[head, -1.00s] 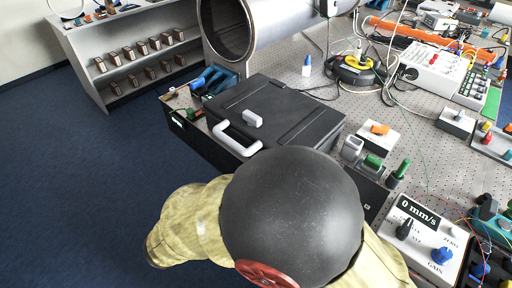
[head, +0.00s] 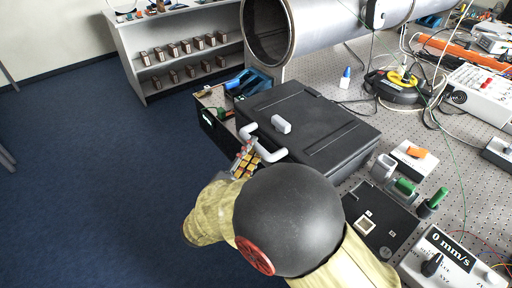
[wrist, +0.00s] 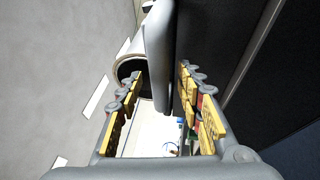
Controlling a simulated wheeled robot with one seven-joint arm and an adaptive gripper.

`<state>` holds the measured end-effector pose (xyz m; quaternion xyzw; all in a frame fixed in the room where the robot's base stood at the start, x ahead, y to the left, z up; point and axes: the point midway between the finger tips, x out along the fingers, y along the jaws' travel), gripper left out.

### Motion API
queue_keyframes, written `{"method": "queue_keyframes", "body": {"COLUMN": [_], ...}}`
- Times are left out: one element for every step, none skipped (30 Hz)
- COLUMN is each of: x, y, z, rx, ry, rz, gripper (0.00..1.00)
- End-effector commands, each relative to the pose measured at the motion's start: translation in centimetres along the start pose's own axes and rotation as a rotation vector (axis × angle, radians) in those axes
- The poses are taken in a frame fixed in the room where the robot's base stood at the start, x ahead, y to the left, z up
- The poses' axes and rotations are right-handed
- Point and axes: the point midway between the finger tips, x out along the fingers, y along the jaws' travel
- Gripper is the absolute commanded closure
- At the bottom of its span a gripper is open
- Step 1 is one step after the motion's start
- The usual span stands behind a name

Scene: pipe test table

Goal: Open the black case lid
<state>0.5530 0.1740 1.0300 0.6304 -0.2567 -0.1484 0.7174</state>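The black case (head: 318,117) lies with its lid shut on the table in the head view. A light grey handle (head: 271,153) is on its near left side, and a small light grey block (head: 281,124) sits on the lid. My gripper (head: 244,160), with yellow finger pads, is beside the handle at the near left edge. In the wrist view my gripper (wrist: 158,85) is open, with a grey bar (wrist: 158,45), seemingly the handle, reaching between its fingers. Contact cannot be told. The black case side (wrist: 212,45) is to the right. My arm hides the case's near corner.
A large metal pipe (head: 330,27) lies behind the case. A black plate (head: 385,222), a green-handled tool (head: 433,201) and a white meter box (head: 452,262) stand to the right. A grey shelf (head: 180,58) is at the back left. The blue floor (head: 90,160) is clear.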

Motion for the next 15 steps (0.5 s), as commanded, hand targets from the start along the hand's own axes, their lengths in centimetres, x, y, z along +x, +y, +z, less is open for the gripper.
{"method": "queue_keyframes", "body": {"x": [0.7, 1.0, 1.4, 1.6, 1.8, 1.9, 2.0, 2.1, 2.1, 2.1, 2.1, 2.1, 2.1, 2.1, 2.1], "y": [-0.1, -0.1, -0.1, -0.1, -0.1, -0.1, 0.0, 0.0, 0.0, 0.0, 0.0, 0.0, 0.0, 0.0, 0.0], "z": [0.0, 0.0, 0.0, 0.0, 0.0, 0.0, 0.0, 0.0, 0.0, 0.0, 0.0, 0.0, 0.0, 0.0, 0.0], "rx": [0.001, 0.0, 0.0, -0.001, -0.001, -0.001, -0.001, -0.001, -0.001, -0.001, -0.001, -0.001, -0.001, -0.001, -0.001], "ry": [-0.002, -0.002, -0.002, -0.002, -0.001, 0.0, 0.0, 0.0, 0.001, 0.001, 0.001, 0.001, 0.001, 0.001, 0.001], "rz": [0.0, -0.001, -0.001, -0.001, -0.001, 0.0, 0.0, 0.0, 0.0, 0.0, -0.001, -0.001, -0.001, -0.001, -0.001], "gripper": [0.63, 0.63, 0.63, 0.63, 0.63, 0.63, 0.63, 0.63, 0.63, 0.63, 0.63, 0.63, 0.63, 0.63, 0.63]}}
